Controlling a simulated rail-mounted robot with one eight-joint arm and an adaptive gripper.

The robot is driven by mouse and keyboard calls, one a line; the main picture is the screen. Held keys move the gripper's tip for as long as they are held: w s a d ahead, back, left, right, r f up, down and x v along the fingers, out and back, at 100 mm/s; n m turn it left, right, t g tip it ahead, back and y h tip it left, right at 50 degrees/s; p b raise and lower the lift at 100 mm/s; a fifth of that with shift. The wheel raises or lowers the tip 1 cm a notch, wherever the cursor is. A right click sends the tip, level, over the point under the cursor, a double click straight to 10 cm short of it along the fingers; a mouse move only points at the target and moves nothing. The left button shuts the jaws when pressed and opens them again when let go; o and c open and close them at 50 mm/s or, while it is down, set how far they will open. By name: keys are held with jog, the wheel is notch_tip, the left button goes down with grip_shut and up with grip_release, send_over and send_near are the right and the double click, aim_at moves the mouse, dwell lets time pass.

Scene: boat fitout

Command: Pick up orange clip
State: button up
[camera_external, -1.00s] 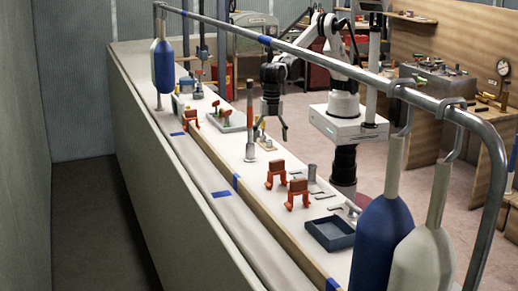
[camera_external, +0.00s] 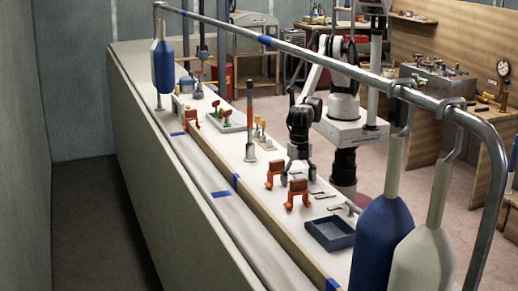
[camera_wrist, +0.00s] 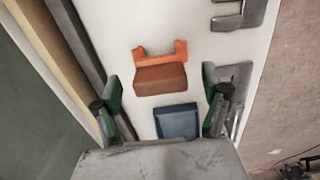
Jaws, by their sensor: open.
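Several orange clips stand on the long white deck in the external view: one at the near end (camera_external: 297,196), one just behind it (camera_external: 275,172), and one farther along (camera_external: 192,119). My gripper (camera_external: 298,176) hangs pointing down over the deck, close to the two nearer clips. In the wrist view an orange clip (camera_wrist: 160,75) lies ahead of my gripper (camera_wrist: 163,92), roughly between the lines of its two spread fingers. The fingers are open and nothing is held. I cannot tell for sure which of the two nearer clips this is.
A dark blue tray (camera_external: 330,233) lies near the clips; a blue shape (camera_wrist: 177,121) shows between the fingers. Grey metal fittings (camera_wrist: 238,90) lie to the right. A long rail (camera_external: 300,53) with hanging fenders (camera_external: 385,235) crosses above.

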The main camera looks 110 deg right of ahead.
aim_at(298, 191)
jog(key=shift+a+f, duration=0.1)
jog(key=shift+f, duration=2.6)
jog(key=c, duration=1.4)
jog(key=shift+r, duration=0.2)
